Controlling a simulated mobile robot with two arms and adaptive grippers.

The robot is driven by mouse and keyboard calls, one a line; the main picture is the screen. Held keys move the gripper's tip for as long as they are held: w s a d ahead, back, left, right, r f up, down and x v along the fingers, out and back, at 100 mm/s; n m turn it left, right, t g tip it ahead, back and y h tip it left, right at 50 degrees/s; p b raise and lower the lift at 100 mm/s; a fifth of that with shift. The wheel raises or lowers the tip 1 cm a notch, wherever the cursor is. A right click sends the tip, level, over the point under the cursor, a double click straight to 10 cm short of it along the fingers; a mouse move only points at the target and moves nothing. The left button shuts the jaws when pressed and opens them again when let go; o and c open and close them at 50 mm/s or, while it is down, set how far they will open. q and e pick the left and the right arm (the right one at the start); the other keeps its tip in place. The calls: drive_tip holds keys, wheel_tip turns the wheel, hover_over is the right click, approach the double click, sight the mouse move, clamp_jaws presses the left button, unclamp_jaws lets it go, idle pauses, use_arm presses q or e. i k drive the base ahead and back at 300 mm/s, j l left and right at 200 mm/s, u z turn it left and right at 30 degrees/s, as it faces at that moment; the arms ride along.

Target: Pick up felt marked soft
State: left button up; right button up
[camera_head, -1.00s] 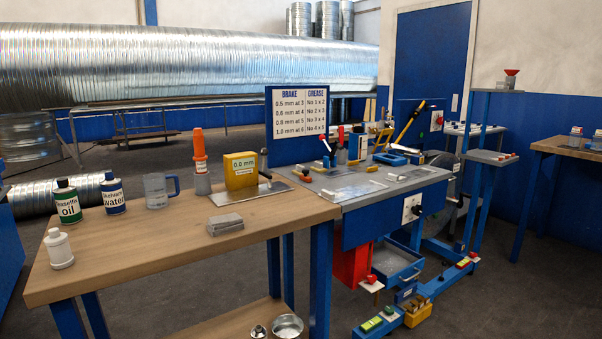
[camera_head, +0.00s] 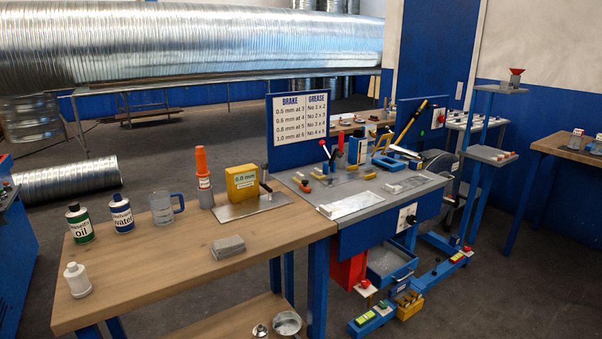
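No felt with a readable "soft" mark shows. A grey, layered, flat block (camera_head: 228,247) lies near the front edge of the wooden bench (camera_head: 165,287); I cannot tell whether it is felt, and no writing is legible on it. Small pale pieces (camera_head: 326,210) and yellow pieces lie on the grey machine table (camera_head: 405,205), too small to identify. Neither of my grippers is in view.
On the bench stand a white bottle (camera_head: 76,280), an oil bottle (camera_head: 79,223), a water bottle (camera_head: 121,215), a clear jug (camera_head: 162,208), an orange-topped tool (camera_head: 203,170) and a yellow gauge box (camera_head: 242,183). A brake and grease sign (camera_head: 300,118) stands behind. Open floor lies at right.

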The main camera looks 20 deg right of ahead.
sight(299, 177)
drive_tip(key=i+l, duration=0.15)
drive_tip(key=l, duration=0.25)
drive_tip(key=i+l+u, duration=0.1)
drive_tip(key=l, duration=0.3)
drive_tip(key=i+l, duration=0.2)
drive_tip(key=l, duration=0.2)
drive_tip(key=i+l+u, duration=0.1)
drive_tip(key=l, duration=0.3)
drive_tip(key=i+l, duration=0.2)
drive_tip(key=l, duration=0.2)
drive_tip(key=i+l, duration=0.1)
drive_tip(key=l, duration=0.35)
drive_tip(key=i+l+u, duration=0.1)
drive_tip(key=l, duration=0.3)
